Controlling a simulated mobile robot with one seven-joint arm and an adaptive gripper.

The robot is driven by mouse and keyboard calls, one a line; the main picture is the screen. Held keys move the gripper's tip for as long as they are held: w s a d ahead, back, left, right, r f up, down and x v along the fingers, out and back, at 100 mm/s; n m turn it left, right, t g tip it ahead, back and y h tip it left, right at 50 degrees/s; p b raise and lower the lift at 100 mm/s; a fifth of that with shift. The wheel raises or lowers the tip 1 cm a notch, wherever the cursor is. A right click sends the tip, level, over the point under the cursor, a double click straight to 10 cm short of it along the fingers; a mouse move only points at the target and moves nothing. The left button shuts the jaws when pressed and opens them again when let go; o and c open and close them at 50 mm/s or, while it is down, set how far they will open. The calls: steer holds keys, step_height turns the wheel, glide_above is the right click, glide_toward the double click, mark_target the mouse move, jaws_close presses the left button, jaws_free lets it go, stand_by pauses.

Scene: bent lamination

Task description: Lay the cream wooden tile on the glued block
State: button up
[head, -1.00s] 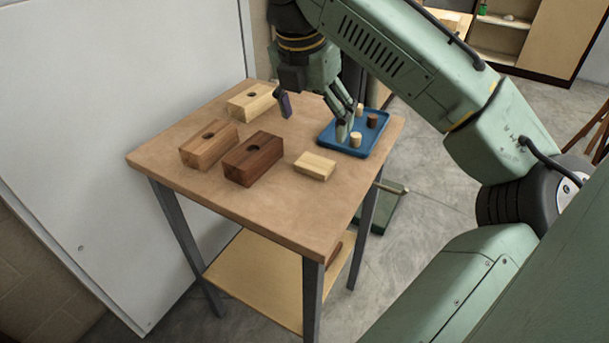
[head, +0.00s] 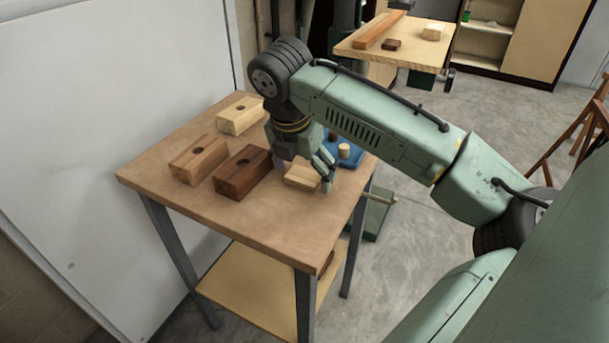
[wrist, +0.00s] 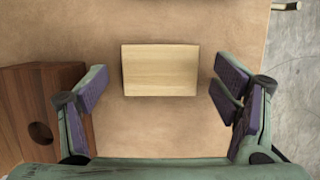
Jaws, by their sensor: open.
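The cream wooden tile (head: 301,178) lies flat on the brown worktable (head: 235,232), right of the dark brown block. My gripper (head: 307,170) is above the tile, pointing down, and partly hides it in the head view. In the wrist view my gripper (wrist: 162,92) is open, with one purple-padded finger on each side of the tile (wrist: 160,70) and a gap on both sides. The dark brown block (head: 243,172), a mid-brown block (head: 198,158) and a pale block (head: 240,115) each have a round hole on top. I cannot tell which block has glue.
The blue tray (head: 350,158) with small pegs stands just behind my gripper, partly hidden. The dark block (wrist: 40,105) is close to the left finger in the wrist view. A second pale table (head: 375,52) holds a long strip and small blocks. The worktable's front is clear.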

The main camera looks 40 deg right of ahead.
steer(key=c, duration=1.2)
steer(key=shift+r, duration=0.1)
steer(key=shift+c, duration=0.2)
